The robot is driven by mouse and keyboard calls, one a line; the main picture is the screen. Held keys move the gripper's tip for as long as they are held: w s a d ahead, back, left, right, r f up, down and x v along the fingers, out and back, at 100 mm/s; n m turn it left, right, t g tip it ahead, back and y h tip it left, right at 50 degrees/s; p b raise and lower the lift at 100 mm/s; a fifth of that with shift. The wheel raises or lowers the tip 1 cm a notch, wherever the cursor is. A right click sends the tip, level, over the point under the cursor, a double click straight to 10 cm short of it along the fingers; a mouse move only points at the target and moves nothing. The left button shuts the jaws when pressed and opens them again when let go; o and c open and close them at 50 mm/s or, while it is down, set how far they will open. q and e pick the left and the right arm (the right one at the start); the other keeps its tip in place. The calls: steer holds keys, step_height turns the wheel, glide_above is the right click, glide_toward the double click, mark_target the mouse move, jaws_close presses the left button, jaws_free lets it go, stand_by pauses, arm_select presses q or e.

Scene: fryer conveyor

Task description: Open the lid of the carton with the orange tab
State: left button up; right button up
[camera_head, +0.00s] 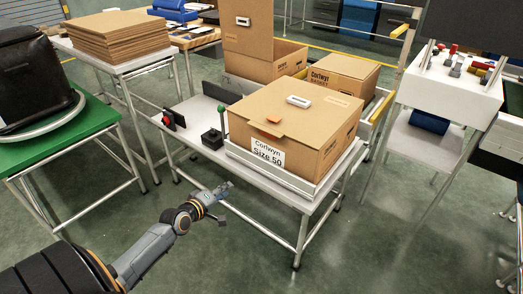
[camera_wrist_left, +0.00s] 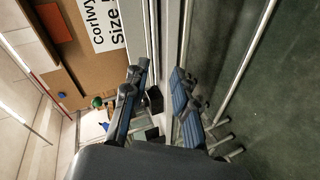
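The carton (camera_head: 318,121) with the orange tab (camera_head: 274,119) stands on a white work table (camera_head: 205,104). Its lid is shut, with a white handle on top and a "Corlwyn Size 50" label on the front. In the left wrist view the carton (camera_wrist_left: 83,58) is sideways at upper left, with the orange tab (camera_wrist_left: 55,22) near the top edge. My left gripper (camera_head: 224,189) is in front of the table and below the tab, apart from the carton. In the left wrist view its fingers (camera_wrist_left: 161,88) are spread with nothing between them. My right gripper is not in view.
A metal rail (camera_head: 280,180) runs along the carton's front base. A green-knobbed lever (camera_head: 222,110) and a red button (camera_head: 167,119) are to its left. Other cartons (camera_head: 340,74) stand behind. A green table (camera_head: 75,126) is at left. The floor before the table is clear.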

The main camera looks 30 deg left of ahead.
arm_select(q)
steer(key=w+d+r+n+t+h+b, duration=0.1)
steer(key=w+r+t+b, duration=0.1)
steer(key=r, duration=0.6)
steer(key=w+d+r+n+t+h+b, duration=0.1)
steer(key=w+d+r+n+t+b, duration=0.15)
steer(key=r, duration=0.55)
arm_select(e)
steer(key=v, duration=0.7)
arm_select(q)
steer(key=w+b, duration=0.2)
steer(key=w, duration=1)
steer(key=shift+w+f+m+h, duration=0.3)
steer(key=shift+w+m, duration=0.05)
steer(key=shift+m, duration=0.1)
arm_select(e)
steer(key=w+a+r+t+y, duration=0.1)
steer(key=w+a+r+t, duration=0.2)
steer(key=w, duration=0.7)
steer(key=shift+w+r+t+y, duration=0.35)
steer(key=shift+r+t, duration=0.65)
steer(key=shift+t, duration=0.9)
arm_select(q)
jaws_close()
